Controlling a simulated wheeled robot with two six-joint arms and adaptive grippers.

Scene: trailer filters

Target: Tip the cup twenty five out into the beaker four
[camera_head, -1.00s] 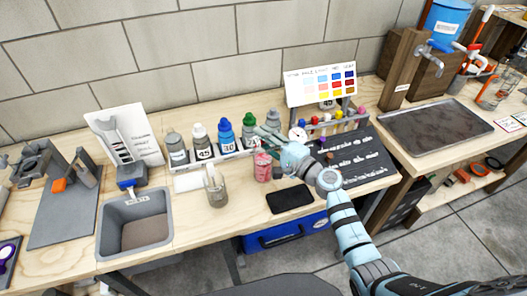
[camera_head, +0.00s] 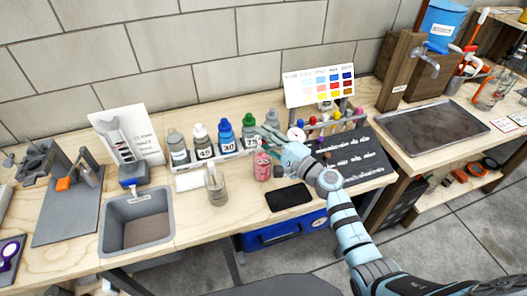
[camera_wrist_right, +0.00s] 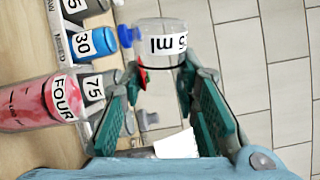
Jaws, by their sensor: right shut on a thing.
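The clear cup (camera_wrist_right: 158,36) shows between my right fingers in the right wrist view. Its label is partly cut by its curve and reads "5 ml". My right gripper (camera_wrist_right: 160,78) is shut on it; the gripper also shows in the head view (camera_head: 270,138), where the cup is hard to make out. Beaker four (camera_wrist_right: 38,103) is labelled "FOUR" and has pink contents. In the head view it stands upright on the bench (camera_head: 263,166), just below my right gripper. I cannot tell how far the cup is tilted or what it holds. My left gripper is out of view.
A rack (camera_head: 210,160) of bottles marked 45, 30 and 75 stands behind the beaker. A glass jar (camera_head: 216,190) stands to its left, a black pad (camera_head: 289,198) in front. A grey basin (camera_head: 138,222) is further left. A color chart (camera_head: 320,87) stands behind.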

